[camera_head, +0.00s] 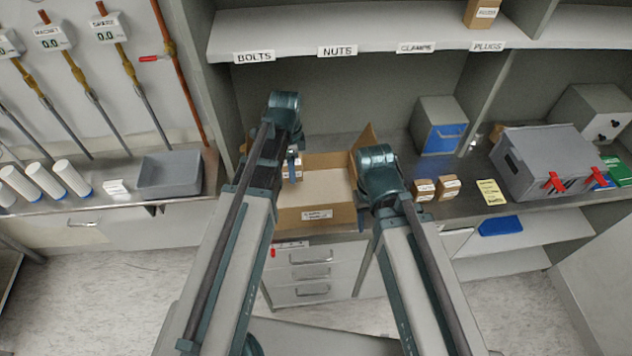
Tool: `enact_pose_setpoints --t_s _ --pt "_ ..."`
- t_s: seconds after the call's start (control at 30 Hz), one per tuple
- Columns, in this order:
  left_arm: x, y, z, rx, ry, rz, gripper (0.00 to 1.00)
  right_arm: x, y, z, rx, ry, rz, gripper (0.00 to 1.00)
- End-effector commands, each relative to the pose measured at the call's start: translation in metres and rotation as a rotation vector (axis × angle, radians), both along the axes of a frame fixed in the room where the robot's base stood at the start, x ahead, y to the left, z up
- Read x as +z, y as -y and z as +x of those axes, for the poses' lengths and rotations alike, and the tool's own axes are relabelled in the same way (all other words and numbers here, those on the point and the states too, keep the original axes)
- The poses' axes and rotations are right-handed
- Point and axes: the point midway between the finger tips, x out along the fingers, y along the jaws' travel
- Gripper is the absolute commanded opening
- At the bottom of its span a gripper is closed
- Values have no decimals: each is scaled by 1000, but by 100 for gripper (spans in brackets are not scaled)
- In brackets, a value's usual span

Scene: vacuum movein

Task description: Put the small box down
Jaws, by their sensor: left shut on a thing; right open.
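A small brown box (292,172) with a white label shows at the left inside of the open cardboard carton (317,215). My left gripper (291,160) is shut on this small box; my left arm hides much of it. I cannot tell whether the small box touches the carton floor. My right gripper (366,190) is at the carton's right side, open, and mostly hidden behind its own wrist. The carton's right flap stands up.
Two small labelled boxes (436,189) sit right of the carton on the counter. A grey case (545,160) with red latches and a blue-fronted bin (440,126) stand further right. A grey tray (170,175) is at left. Labelled shelves (370,30) hang above.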

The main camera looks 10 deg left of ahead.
Motion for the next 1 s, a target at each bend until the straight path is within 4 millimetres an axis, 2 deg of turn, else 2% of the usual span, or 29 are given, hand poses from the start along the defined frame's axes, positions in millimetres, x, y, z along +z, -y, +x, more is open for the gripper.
enact_pose_setpoints --t_s 0.27,0.47,0.7,0.8,1.0 --pt "-2 0 0 0 0 0 0 -2 0 -1 0 0 0 50" --pt "-22 0 0 0 0 0 0 -22 0 0 0 0 0 50" --pt "-59 0 0 0 0 0 0 -59 0 -1 -1 0 0 50" --pt "-65 0 -1 0 0 0 0 -65 0 0 -1 0 0 50" --pt "-65 0 0 0 0 0 0 -65 0 -1 -1 0 0 50"
